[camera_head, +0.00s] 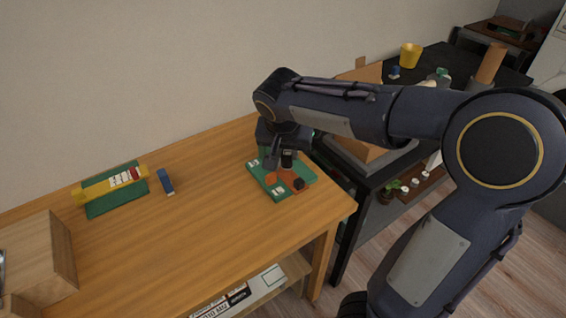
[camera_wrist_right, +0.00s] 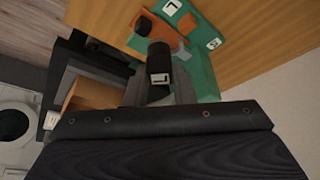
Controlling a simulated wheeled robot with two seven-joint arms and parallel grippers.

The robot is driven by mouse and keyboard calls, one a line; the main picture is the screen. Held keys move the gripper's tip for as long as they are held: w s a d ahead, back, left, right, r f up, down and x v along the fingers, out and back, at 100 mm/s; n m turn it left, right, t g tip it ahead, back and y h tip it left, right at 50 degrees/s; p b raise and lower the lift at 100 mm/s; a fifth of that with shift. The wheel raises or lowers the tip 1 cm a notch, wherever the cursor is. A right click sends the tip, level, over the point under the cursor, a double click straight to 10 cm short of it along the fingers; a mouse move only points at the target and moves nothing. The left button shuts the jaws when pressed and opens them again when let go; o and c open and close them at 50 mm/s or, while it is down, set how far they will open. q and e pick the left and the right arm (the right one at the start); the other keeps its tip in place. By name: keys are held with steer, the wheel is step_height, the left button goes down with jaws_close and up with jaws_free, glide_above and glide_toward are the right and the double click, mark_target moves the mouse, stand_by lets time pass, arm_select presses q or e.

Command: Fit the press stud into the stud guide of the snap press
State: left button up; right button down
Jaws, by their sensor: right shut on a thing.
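The snap press appears to be the green board (camera_head: 257,176) with an orange part (camera_head: 280,184) and a black block (camera_head: 298,184), near the right end of the wooden table. In the right wrist view its green board (camera_wrist_right: 203,73) and orange part (camera_wrist_right: 162,33) show at the top. My right gripper (camera_head: 280,158) is over the back of the board, pointing down. It is shut on a dark piece, apparently the press stud (camera_wrist_right: 158,58), which has a pale marked face. I cannot tell whether the stud touches the press, and I cannot make out the stud guide. My left gripper is out of view.
On the wooden table (camera_head: 190,235), another green board (camera_head: 118,203) with a yellow bar stands left, beside a blue block (camera_head: 165,181). A wooden box (camera_head: 40,255) is at the front left. A dark table (camera_head: 440,62) with a yellow cup (camera_head: 410,55) stands right. The table middle is clear.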

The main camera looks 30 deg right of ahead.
steer(key=w+d+f, duration=0.1)
steer(key=w+f, duration=0.1)
steer(key=w+d+f, duration=0.1)
steer(key=w+f, duration=0.1)
steer(key=w, duration=0.1)
steer(key=w+d+f, duration=0.1)
steer(key=w+f, duration=0.1)
steer(key=f, duration=0.1)
steer(key=shift+w+d+f, duration=0.1)
steer(key=shift+w+d, duration=0.2)
steer(key=shift+w, duration=0.05)
steer(key=shift+w+d+f+b, duration=0.1)
steer(key=shift+w+f+b, duration=0.1)
steer(key=shift+f, duration=0.75)
steer(key=shift+w+f+b, duration=0.1)
steer(key=shift+f+b, duration=0.1)
steer(key=shift+f, duration=0.7)
steer(key=shift+f, duration=0.15)
steer(key=c, duration=1.2)
jaws_free()
